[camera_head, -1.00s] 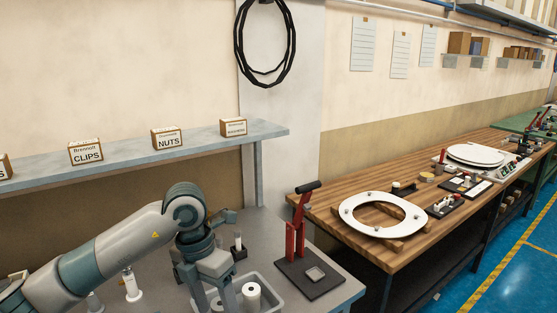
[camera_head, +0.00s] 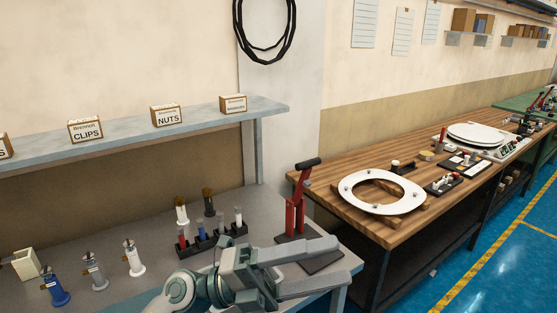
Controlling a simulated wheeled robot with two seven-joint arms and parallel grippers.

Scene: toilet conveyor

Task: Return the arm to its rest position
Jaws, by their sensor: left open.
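My left arm (camera_head: 185,290) comes in along the bottom edge, low in front of the grey bench. My left gripper (camera_head: 334,264) points to the right, across the bench's front right corner. Its two fingers are spread apart and nothing shows between them except the bench and part of the black base of the red lever press behind. The gripper and arm hide the bench area where a tray stood. My right gripper is not in view.
The red lever press (camera_head: 296,208) stands just behind the gripper. A rack (camera_head: 208,240) of small parts and several bottles (camera_head: 133,258) stand on the grey bench (camera_head: 75,240). A wooden table (camera_head: 345,215) with a white toilet seat (camera_head: 358,202) is to the right.

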